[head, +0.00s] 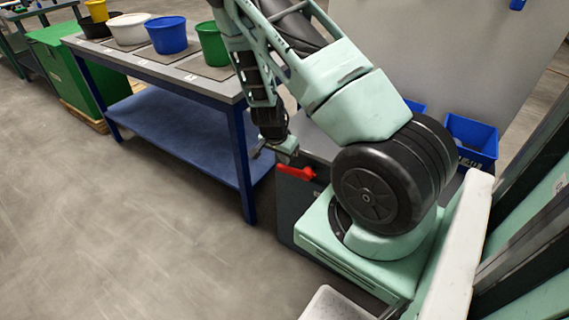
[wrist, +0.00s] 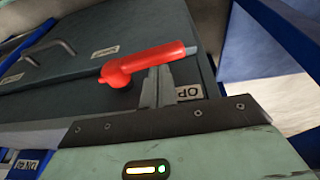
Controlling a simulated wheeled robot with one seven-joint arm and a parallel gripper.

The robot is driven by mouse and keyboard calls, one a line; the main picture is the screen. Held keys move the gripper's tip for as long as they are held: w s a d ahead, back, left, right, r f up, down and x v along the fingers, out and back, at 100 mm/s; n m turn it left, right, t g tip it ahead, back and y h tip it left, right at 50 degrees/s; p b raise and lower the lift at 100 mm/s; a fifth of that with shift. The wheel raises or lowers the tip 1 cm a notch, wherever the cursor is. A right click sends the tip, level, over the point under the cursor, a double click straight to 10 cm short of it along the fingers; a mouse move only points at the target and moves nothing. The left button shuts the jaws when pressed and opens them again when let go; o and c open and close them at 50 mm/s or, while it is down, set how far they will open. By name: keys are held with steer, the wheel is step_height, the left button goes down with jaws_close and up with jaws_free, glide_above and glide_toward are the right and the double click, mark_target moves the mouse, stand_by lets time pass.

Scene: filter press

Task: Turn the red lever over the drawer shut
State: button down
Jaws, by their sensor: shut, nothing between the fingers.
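The red lever (head: 296,172) is on the front of a dark grey cabinet beside the blue-legged table. In the wrist view the red lever (wrist: 150,62) has a round hub at left, and its arm runs right and slightly up. My gripper (wrist: 160,72) is shut and empty, its fingertips right at the lever's arm in the picture; I cannot tell whether they touch. In the head view my gripper (head: 262,150) is just up and left of the lever. A drawer front (wrist: 75,62) with a grey bar handle shows at left; whether it is fully shut is unclear.
A table (head: 160,70) with several coloured buckets stands left of the cabinet. Blue bins (head: 471,140) are at the right by a pale panel. White labels (wrist: 105,52) mark the cabinet front. The floor (head: 110,220) at the left front is clear.

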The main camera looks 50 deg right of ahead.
mark_target(284, 168)
steer(key=shift+s+f, duration=0.1)
steer(key=shift+f, duration=0.7)
steer(key=shift+f+g+p, duration=0.25)
steer(key=shift+g+p, duration=0.25)
steer(key=shift+p, duration=0.65)
steer(key=shift+w+f+p, duration=0.1)
steer(key=shift+w+p, duration=0.1)
steer(key=shift+p, duration=0.1)
steer(key=shift+w+f+n+g+p, duration=0.15)
steer(key=shift+f+n+g+p, duration=0.15)
steer(key=shift+f+g+p, duration=0.6)
steer(key=shift+s+d+f+n+g+h+b, duration=0.1)
steer(key=shift+s+f+n+g+h+b, duration=0.45)
steer(key=shift+f+g+b, duration=1.5)
steer(key=shift+s+a+f+n+g+h+b, duration=0.1)
steer(key=shift+s+f+n+g+h+b, duration=0.3)
steer(key=shift+g+b, duration=2.95)
steer(key=shift+s+d+f+n+g+h+b, duration=0.25)
steer(key=shift+s+f+g+b, duration=1)
steer(key=shift+b, duration=3.15)
steer(key=shift+w+a+f, duration=0.15)
steer(key=shift+w+f, duration=0.1)
steer(key=shift+w, duration=0.2)
steer(key=shift+w, duration=0.1)
